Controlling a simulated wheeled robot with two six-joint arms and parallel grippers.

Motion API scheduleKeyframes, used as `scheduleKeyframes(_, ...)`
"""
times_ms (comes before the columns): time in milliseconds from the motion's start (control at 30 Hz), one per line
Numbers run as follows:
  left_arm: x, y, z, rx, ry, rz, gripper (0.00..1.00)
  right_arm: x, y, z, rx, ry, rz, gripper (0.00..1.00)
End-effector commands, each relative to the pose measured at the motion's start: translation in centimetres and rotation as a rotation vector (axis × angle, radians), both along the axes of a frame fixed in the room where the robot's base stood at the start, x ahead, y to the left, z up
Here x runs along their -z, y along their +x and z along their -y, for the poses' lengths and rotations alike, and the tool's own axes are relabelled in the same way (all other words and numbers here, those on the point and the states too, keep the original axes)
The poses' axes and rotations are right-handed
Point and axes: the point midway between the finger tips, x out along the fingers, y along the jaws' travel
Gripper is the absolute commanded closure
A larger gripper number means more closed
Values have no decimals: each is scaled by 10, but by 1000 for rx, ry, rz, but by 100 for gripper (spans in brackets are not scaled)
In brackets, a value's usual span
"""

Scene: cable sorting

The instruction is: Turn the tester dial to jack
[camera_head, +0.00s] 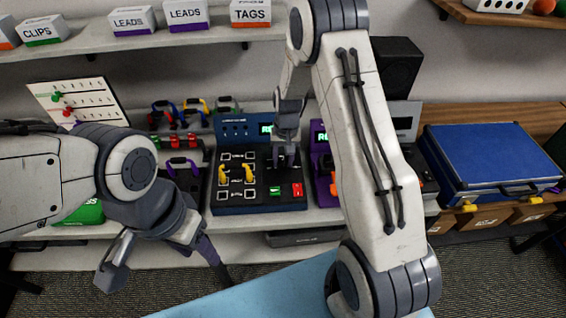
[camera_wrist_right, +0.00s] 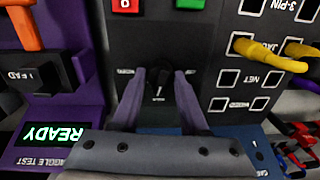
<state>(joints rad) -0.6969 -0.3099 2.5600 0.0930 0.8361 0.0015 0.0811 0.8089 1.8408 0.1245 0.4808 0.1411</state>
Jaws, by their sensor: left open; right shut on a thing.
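The tester (camera_head: 262,205) is a dark box with a blue back, a green-lit screen, labelled sockets, and one green and one red button. Its dial (camera_wrist_right: 158,97) is a black knob between the purple fingers of my right gripper (camera_wrist_right: 160,80), which is shut on it. In the head view, my right gripper (camera_head: 286,156) comes down on the tester's right part and covers the dial. I cannot tell which label the dial points to. A yellow cable (camera_wrist_right: 265,55) is plugged in near the jack label. My left gripper (camera_head: 163,265) is open and empty, in front of the shelf.
A purple toggle tester (camera_wrist_right: 75,100) reading READY stands right beside the tester. A blue case (camera_head: 490,155) lies on the bench at the right. Coloured cables (camera_head: 185,112) and a peg board (camera_head: 75,100) are at the back left. Labelled boxes line the upper shelf.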

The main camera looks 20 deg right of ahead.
Motion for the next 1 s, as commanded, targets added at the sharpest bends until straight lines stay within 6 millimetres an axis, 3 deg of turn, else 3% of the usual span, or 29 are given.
scheduleKeyframes(400, 10, 0, 0, 1, 0, 0, 50, -1, 2, 0, -211, 0, 3, 100)
scheduleKeyframes(967, 11, 0, 0, 1, 0, 0, 50, -1, 2, 0, -248, 0, 4, 100)
scheduleKeyframes(1000, 11, 0, 0, 0, 0, 0, 50, -1, 2, 0, -248, 0, 4, 53)
